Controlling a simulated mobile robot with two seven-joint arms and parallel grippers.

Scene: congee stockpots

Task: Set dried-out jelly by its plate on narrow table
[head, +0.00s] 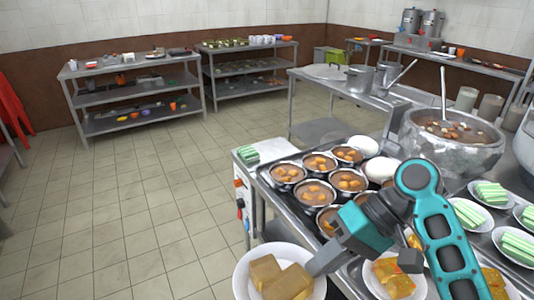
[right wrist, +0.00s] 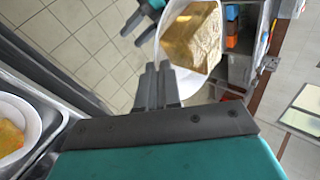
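A white plate (head: 240,283) with two tan, dry-looking blocks (head: 280,275) is at the bottom of the head view, beyond the counter's left edge. My right gripper (head: 318,264) is at the plate's right rim. In the right wrist view, its fingers (right wrist: 160,75) are close together on the rim of the plate (right wrist: 178,80), which is over the floor. Part of my left gripper (right wrist: 143,25) shows beside the plate there; its opening is unclear. Green-and-white layered jelly (head: 262,150) lies at the counter's far left corner. I cannot tell which surface is the narrow table.
Several bowls of brown congee (head: 318,162) fill the counter, with a large metal pot (head: 455,150) behind. Plates of green jelly (head: 490,194) and orange-yellow pieces (head: 393,280) stand on the right. Shelved tables (head: 130,66) line the back wall. The tiled floor (head: 150,200) at left is clear.

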